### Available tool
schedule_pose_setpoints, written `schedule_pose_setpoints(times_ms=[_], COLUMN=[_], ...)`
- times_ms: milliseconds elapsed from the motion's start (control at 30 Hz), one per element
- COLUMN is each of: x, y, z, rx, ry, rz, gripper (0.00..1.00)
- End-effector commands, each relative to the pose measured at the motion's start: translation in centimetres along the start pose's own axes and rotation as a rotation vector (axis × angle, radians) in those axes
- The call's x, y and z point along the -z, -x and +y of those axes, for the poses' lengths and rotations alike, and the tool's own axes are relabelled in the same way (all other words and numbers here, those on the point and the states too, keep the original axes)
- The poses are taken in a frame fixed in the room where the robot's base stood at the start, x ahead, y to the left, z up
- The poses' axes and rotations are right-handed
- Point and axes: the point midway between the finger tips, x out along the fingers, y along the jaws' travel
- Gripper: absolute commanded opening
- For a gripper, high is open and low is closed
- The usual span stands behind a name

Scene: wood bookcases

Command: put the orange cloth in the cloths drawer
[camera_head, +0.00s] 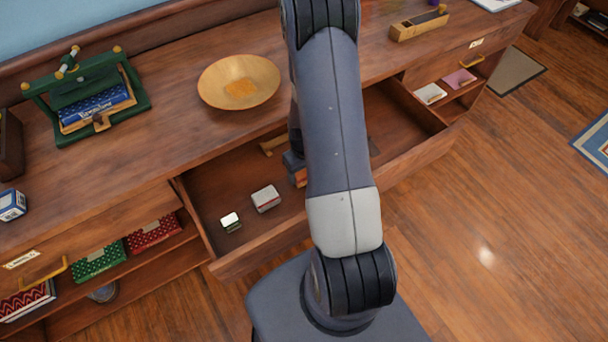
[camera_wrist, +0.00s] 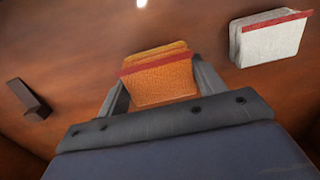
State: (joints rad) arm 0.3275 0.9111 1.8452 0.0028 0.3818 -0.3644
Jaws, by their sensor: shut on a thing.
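The orange cloth (camera_wrist: 160,76) is a folded block with a red band. In the wrist view it sits between the two fingers of my gripper (camera_wrist: 165,88), which is shut on it. In the head view only a sliver of orange (camera_head: 299,178) shows beside my arm, which hides most of my gripper. A wide drawer (camera_head: 205,200) stands open in the middle, and the cloth is over or inside it; I cannot tell if it touches the floor. A folded white-grey cloth with a red band (camera_head: 265,198) lies in the drawer, also in the wrist view (camera_wrist: 268,40).
A dark block (camera_wrist: 28,98) shows in the wrist view. On the top stand a wooden bowl (camera_head: 215,85) with an orange patch, and a green press (camera_head: 90,95). The drawer's right part looks mostly clear.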

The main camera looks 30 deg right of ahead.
Motion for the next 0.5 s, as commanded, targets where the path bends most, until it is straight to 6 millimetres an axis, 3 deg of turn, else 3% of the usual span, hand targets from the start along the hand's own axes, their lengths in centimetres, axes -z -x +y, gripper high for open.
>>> schedule_pose_setpoints(times_ms=[200,500], x=[0.0,0.0], y=[-2.6,-2.9], z=[0.0,0.0], rx=[0.001,0.0], ry=[0.0,0.0], rz=[-0.002,0.0], gripper=[0.47,0.47])
